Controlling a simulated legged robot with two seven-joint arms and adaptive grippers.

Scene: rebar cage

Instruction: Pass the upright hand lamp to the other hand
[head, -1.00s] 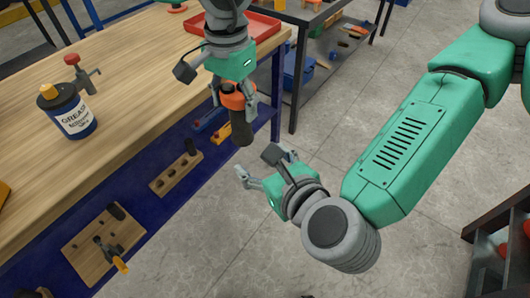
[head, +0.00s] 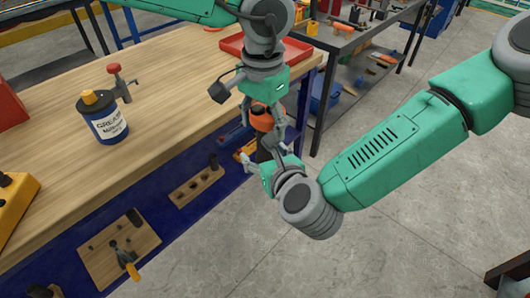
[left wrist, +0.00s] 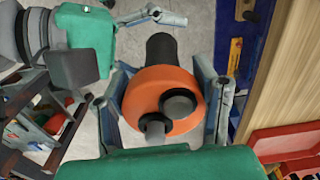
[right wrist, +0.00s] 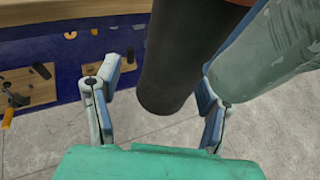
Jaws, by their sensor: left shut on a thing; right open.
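The hand lamp has an orange head (left wrist: 168,95) and a dark handle that hangs down from it. In the head view its orange part (head: 262,117) shows below my left gripper (head: 262,112). My left gripper, also in the left wrist view (left wrist: 165,105), is shut on the orange head, one finger on each side. My right gripper (head: 277,162) is just below, at the handle. In the right wrist view the dark handle (right wrist: 172,75) stands between and beyond the open fingers of my right gripper (right wrist: 155,105). I cannot tell whether they touch it.
A wooden workbench (head: 190,60) with a blue front stands at left. It carries a grease can (head: 103,117), a red-knobbed clamp (head: 122,80) and a red tray (head: 235,45). Wooden tool boards hang along its front. Open concrete floor (head: 400,190) lies at right.

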